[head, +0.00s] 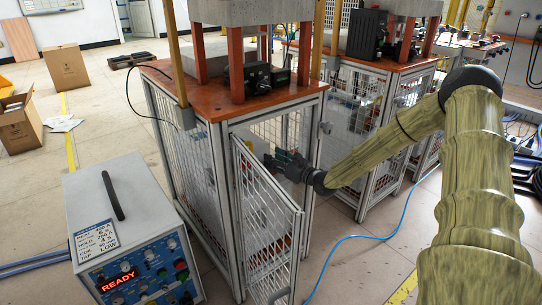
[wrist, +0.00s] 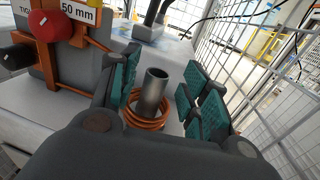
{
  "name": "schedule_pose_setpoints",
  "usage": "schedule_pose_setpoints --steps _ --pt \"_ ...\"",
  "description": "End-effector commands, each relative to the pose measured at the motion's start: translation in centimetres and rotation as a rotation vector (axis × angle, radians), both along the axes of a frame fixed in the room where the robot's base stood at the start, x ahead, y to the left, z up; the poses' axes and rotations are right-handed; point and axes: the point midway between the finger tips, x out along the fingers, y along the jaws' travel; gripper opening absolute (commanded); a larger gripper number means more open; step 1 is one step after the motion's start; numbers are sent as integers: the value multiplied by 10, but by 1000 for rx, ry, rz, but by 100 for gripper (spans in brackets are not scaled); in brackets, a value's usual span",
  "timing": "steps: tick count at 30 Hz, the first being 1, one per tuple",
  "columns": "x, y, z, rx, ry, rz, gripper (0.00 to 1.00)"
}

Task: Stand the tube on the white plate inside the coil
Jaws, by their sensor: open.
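In the wrist view a grey metal tube (wrist: 153,88) stands roughly upright with its open top up. The copper coil (wrist: 146,121) loops around its lower part. The tube's foot and the white plate are hidden, so I cannot tell what the tube rests on. My gripper (wrist: 160,74) is open, with teal pads on both sides of the tube and a visible gap to the right pads. In the head view my gripper (head: 284,164) reaches through the cage's open doorway; the tube and coil cannot be made out there.
A grey block with orange brackets, a red knob (wrist: 44,24) and a 50 mm label is left of the coil. Wire mesh (wrist: 262,70) rises on the right. The cage door (head: 266,220) hangs open below my forearm. A heater unit (head: 128,205) reads READY.

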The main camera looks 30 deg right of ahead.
Motion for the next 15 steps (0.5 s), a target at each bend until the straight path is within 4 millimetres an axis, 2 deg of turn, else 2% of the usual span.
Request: schedule_pose_setpoints --steps 15 --pt "-72 -19 3 1 -2 -3 46"
